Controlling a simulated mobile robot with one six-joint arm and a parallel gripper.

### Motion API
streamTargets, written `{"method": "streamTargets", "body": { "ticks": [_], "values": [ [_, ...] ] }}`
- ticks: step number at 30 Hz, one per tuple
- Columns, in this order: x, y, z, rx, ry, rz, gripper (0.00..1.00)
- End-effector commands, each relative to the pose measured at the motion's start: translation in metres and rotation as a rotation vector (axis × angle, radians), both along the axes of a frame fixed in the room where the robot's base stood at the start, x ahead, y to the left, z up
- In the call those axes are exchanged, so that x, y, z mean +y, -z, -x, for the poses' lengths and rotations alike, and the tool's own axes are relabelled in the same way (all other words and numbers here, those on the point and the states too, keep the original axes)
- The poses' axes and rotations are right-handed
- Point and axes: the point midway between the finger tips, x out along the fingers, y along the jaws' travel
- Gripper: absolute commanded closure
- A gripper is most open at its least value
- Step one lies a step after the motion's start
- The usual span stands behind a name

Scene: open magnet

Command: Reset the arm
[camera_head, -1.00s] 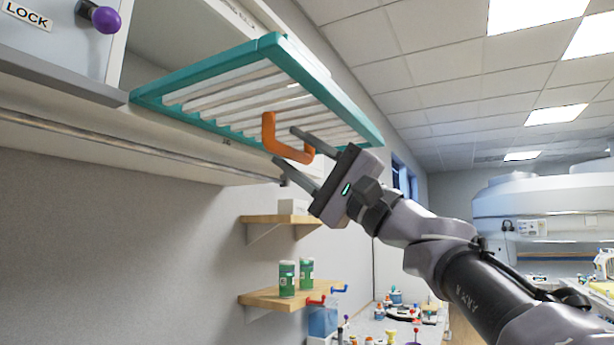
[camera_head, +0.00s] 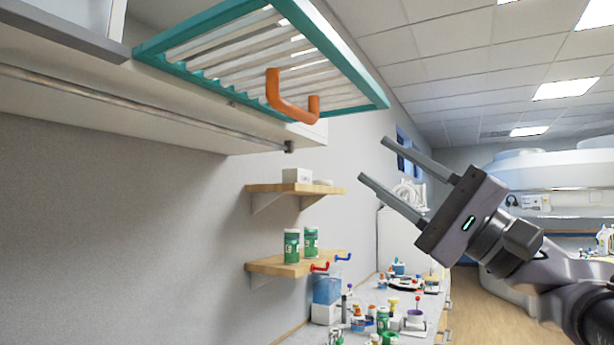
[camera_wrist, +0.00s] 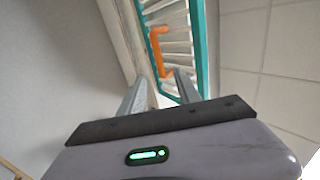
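My gripper (camera_head: 388,168) is open and empty, in mid-air at the right of the head view. Its two grey fingers point up and to the left. It is apart from the orange handle (camera_head: 291,106) on the teal-framed slatted panel (camera_head: 363,73), which tilts out from the wall unit at the upper left. In the wrist view the orange handle (camera_wrist: 157,50) shows beyond the open fingers (camera_wrist: 162,90), with the teal frame (camera_wrist: 199,40) beside it.
A metal rail (camera_head: 130,104) runs under the wall unit. Wooden shelves (camera_head: 283,189) are on the wall below, the lower one holding green cans (camera_head: 292,246). A cluttered counter (camera_head: 418,310) lies below. A large white machine (camera_head: 550,178) stands at the right. Open air surrounds my gripper.

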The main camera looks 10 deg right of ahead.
Motion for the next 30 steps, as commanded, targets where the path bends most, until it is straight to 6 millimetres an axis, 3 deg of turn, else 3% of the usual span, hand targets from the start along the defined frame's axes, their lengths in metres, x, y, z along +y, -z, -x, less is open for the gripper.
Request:
{"method": "streamTargets", "body": {
  "ticks": [5,8,11,12,16,18,21,22,25,30],
  "values": [
    [0.003,0.003,-0.001,0.010,-0.002,0.007,0.60],
    [0.034,0.033,-0.007,0.114,-0.015,0.084,0.60],
    [0.089,0.109,-0.006,0.329,-0.031,0.274,0.60],
    [0.109,0.148,0.000,0.419,-0.033,0.368,0.60],
    [0.146,0.277,0.042,0.659,-0.010,0.718,0.60],
    [0.146,0.342,0.074,0.743,0.023,0.929,0.60],
    [0.126,0.419,0.116,0.793,0.088,1.227,0.60],
    [0.118,0.436,0.126,0.790,0.111,1.308,0.60],
    [0.091,0.477,0.150,0.755,0.177,1.528,0.60],
    [0.071,0.498,0.161,0.706,0.227,1.669,0.60]
  ]
}}
